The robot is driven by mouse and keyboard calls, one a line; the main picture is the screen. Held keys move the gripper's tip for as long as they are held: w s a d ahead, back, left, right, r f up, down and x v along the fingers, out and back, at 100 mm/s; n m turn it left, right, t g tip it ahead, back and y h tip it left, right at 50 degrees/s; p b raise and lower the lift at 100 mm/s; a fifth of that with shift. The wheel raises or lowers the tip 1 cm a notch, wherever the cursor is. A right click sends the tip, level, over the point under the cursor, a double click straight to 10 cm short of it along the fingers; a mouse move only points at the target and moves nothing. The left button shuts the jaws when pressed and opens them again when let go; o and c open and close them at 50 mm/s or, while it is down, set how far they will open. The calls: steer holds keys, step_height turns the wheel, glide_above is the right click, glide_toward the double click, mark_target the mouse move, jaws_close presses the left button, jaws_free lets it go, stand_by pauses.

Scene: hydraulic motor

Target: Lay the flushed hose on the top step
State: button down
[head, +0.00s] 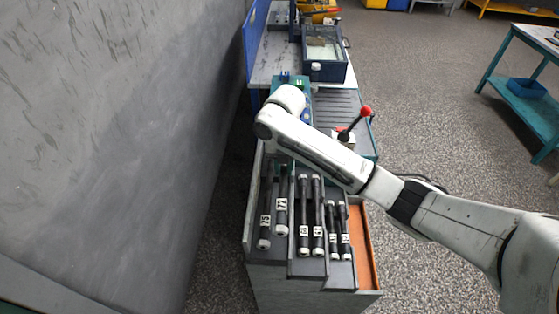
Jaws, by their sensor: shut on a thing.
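Several dark hoses with pale end fittings and white number tags lie side by side on a stepped grey stand (270,272). The steps drop from left to right. A hose tagged 75 (265,218) is farthest left, on the highest step. A hose tagged 77 (282,218) is just right of it; its near end stops short of the others, and I cannot tell whether it rests or hangs. Two longer hoses (304,225) lie on the middle step and two thinner ones (333,228) on a lower step. My arm crosses above their far ends. My gripper is hidden behind the arm. I cannot tell which hose is the flushed one.
An orange tray (362,248) borders the stand on the right. Beyond my arm are a ribbed grey surface (336,108), a red-knobbed lever (357,122) and a glass-topped blue box (324,53). A grey wall (120,130) runs along the left.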

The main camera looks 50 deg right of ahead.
steer(key=shift+f+b, duration=2.8)
steer(key=shift+f, duration=1.25)
steer(key=shift+w+d+f, duration=0.1)
steer(key=shift+f, duration=0.2)
steer(key=c, duration=0.9)
jaws_free()
step_height(320, 180, up, 11)
steer(key=shift+f, duration=0.1)
